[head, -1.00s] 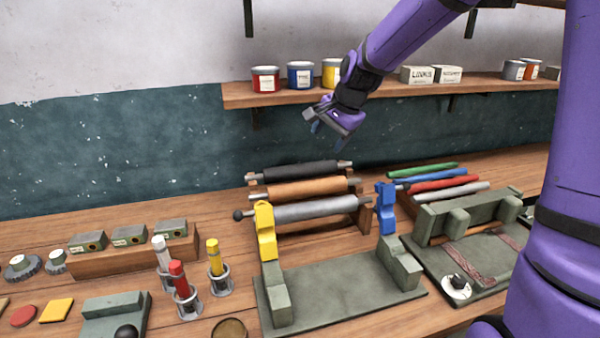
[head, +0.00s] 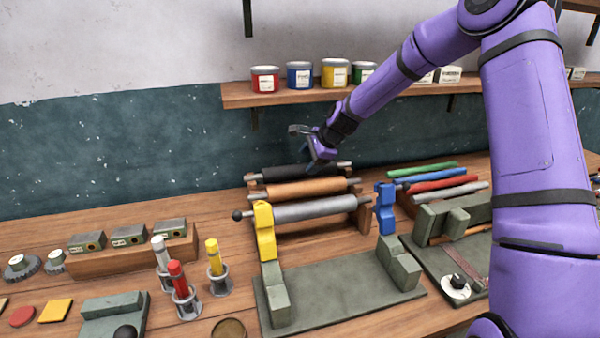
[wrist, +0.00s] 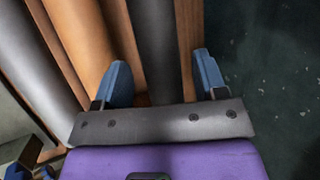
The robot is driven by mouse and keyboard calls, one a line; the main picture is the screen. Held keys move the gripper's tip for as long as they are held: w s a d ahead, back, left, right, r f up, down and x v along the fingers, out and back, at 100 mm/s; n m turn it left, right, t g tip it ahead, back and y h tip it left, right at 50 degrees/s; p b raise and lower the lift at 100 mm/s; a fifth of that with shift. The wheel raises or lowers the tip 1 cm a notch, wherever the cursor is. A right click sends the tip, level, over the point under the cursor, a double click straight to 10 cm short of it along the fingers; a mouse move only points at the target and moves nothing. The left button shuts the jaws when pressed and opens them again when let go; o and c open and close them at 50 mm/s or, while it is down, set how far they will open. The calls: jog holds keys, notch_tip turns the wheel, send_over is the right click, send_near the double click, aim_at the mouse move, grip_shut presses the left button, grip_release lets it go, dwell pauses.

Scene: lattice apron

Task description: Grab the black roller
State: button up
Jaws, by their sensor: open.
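The black roller (head: 290,173) lies at the back of a wooden rack, behind a tan roller (head: 300,188) and a grey roller (head: 310,210). My gripper (head: 314,169) is over the right part of the black roller, fingers pointing down. The fingers are apart and hold nothing. I cannot tell how far down beside the roller the fingertips reach.
The tan roller (wrist: 80,40) lies close beside the left finger in the wrist view. A shelf (head: 290,96) with paint cans is above and behind. Coloured rods (head: 430,182) lie to the right.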

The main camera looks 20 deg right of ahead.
aim_at(304, 166)
jog(key=shift+x, duration=2.75)
jog(key=shift+s, duration=0.1)
jog(key=c, duration=1.2)
